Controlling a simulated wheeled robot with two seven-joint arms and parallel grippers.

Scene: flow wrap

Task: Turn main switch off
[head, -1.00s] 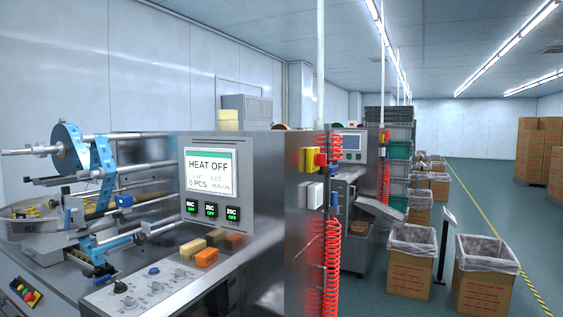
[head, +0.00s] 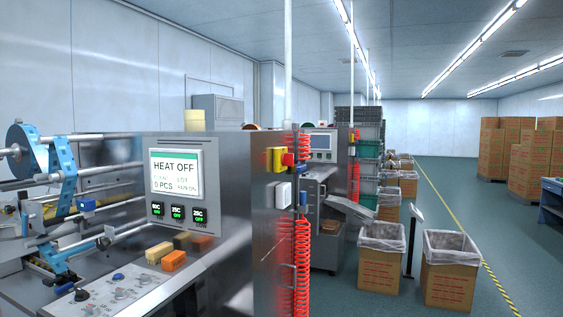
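The main switch appears to be the red knob on a yellow plate (head: 287,159), on the side of the flow wrap machine (head: 245,200) near its corner. It is small, and I cannot tell which position it is in. The machine's screen (head: 175,174) reads HEAT OFF and 0 PCS. Below it, several small controllers (head: 179,213) show green OFF readings. A panel of knobs (head: 105,292) is at lower left. Neither of my grippers is in view.
Red coiled hoses (head: 302,260) hang beside the switch side of the machine. A white box (head: 283,195) sits below the switch. Lined cardboard boxes (head: 449,275) and a post-mounted stand (head: 411,240) are to the right. Open floor (head: 520,240) lies at far right, past a yellow line.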

